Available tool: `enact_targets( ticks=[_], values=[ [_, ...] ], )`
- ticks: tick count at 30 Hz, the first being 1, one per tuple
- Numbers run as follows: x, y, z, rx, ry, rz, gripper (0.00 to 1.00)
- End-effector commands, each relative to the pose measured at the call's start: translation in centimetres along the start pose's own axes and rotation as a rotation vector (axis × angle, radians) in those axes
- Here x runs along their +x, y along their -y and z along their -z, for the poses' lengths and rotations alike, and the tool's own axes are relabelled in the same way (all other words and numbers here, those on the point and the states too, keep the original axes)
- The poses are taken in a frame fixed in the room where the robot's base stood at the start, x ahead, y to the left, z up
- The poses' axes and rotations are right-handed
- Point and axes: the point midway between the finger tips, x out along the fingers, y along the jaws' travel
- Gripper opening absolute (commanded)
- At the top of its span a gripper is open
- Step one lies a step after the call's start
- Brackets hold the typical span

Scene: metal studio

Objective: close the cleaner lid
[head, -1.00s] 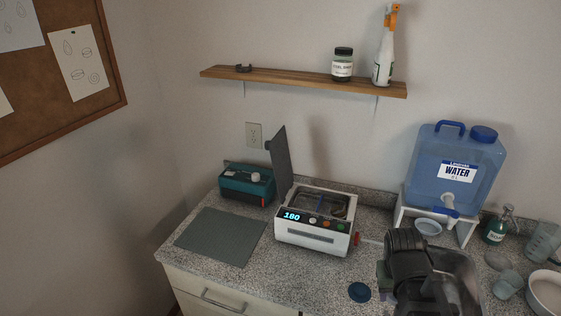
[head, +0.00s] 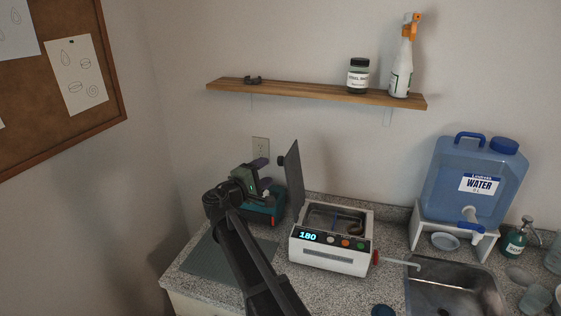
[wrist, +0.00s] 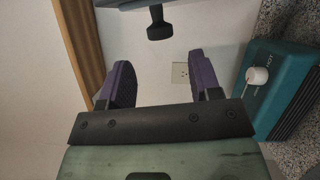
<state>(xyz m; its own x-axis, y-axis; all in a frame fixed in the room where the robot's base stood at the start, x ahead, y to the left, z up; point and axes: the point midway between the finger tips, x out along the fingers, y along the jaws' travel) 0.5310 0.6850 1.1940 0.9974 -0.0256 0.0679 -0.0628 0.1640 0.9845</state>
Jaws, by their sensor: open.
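The cleaner (head: 334,255) is a white box with an open metal basin and a display reading 180, on the counter in the head view. Its dark grey lid (head: 294,179) stands open, nearly upright, at the left side of the box. My gripper (head: 268,174) is left of the lid, above the teal device, open and apparently empty. In the wrist view my gripper (wrist: 160,88) shows two purple-padded fingers spread apart. A dark knob (wrist: 159,24) on a grey panel edge shows beyond them, probably part of the lid. My arm hides part of the grey mat.
The teal device (head: 259,217) with a white knob stands left of the cleaner. A grey mat (head: 203,260) lies in front of it. The sink (head: 455,292), water jug (head: 472,180) and its stand are to the right. A wooden shelf (head: 310,90) hangs above.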

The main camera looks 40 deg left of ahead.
Motion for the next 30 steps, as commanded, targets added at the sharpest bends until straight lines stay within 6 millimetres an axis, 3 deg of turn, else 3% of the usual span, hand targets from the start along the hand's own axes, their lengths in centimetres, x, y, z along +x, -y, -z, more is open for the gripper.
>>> enact_targets(
  ticks=[3, 9, 19, 30],
  values=[
    [3.1, -0.1, 0.1, 0.000, 0.003, 0.001, 0.58],
    [6.9, 0.0, 0.0, 0.001, 0.002, 0.001, 0.58],
    [7.8, 0.0, -0.1, 0.001, 0.001, 0.001, 0.58],
    [7.7, 0.0, -0.1, 0.001, 0.001, 0.002, 0.03]
  ],
)
